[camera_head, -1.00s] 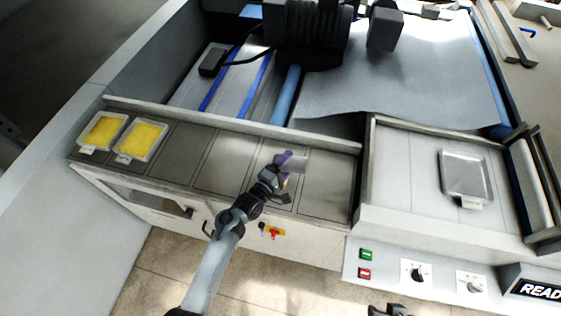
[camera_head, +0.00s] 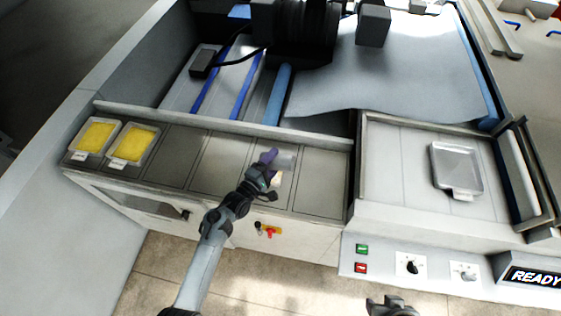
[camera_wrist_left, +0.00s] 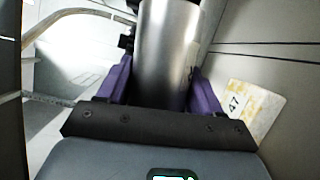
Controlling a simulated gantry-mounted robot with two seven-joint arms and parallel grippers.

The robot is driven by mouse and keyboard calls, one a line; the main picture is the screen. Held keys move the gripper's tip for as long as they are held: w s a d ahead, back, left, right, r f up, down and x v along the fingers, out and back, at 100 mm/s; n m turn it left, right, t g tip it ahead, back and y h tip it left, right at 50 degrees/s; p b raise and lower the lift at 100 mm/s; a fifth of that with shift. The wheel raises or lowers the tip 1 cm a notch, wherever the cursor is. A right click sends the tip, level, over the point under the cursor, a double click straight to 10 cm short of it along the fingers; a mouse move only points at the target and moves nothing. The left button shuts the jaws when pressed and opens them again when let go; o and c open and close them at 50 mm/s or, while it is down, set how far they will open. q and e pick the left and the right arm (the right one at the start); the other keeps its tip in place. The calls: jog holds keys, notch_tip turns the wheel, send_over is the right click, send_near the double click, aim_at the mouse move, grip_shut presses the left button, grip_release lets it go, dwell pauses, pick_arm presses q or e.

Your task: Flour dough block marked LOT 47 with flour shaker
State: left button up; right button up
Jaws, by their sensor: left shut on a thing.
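My left gripper (camera_head: 266,165) is over the grey front counter, shut on a shiny metal cylinder, the flour shaker (camera_wrist_left: 168,50). The shaker stands between the purple fingers in the left wrist view, and its bottom end is hidden. In the head view it is a small pale shape (camera_head: 285,160). A pale, yellowish-mottled block marked 47 (camera_wrist_left: 254,108) lies just right of the gripper in the left wrist view; the gripper is apart from it. In the head view it is mostly hidden by the wrist. My right gripper (camera_head: 390,306) shows only partly at the bottom edge.
Two trays with yellow slabs (camera_head: 97,138) (camera_head: 134,144) sit at the counter's left end. An empty metal tray (camera_head: 457,165) lies on the right bed. A raised ledge (camera_head: 225,124) runs behind the counter.

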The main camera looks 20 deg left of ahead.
aim_at(285, 164)
dwell(0.3)
pick_arm(q)
jog(key=shift+w+d, duration=0.2)
jog(key=shift+d, duration=2)
jog(key=shift+a, duration=0.15)
jog(key=shift+s+a+p, duration=0.1)
jog(key=shift+a+p, duration=0.2)
jog(key=shift+a, duration=0.75)
jog(key=shift+d, duration=0.1)
